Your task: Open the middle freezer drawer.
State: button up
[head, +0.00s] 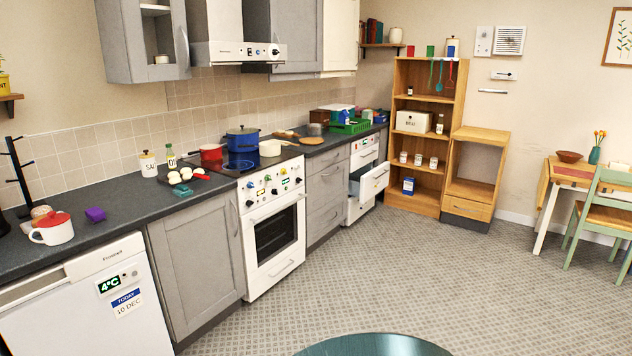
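A white under-counter appliance with drawers (359,213) stands at the far end of the counter run, just past the grey drawer unit; it looks like the freezer. Its middle drawer (375,181) juts out into the room, with its front clear of the cabinet and a dark gap behind it. The upper front (364,152) looks closed. The lowest part is partly hidden under the pulled-out drawer. How far out the drawer sits is hard to judge at this distance. My gripper is not in view.
A white oven (275,233) and grey drawers (326,198) stand nearer on the left, with a white fridge (95,310) in front. A wooden shelf unit (426,100) stands beyond the appliance. The patterned floor (400,270) before the drawer is clear. A table (558,172) and chair (598,205) stand right.

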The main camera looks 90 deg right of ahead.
aim_at(357, 177)
jog(key=z, duration=3.4)
jog(key=i, duration=7.05)
jog(key=z, duration=0.15)
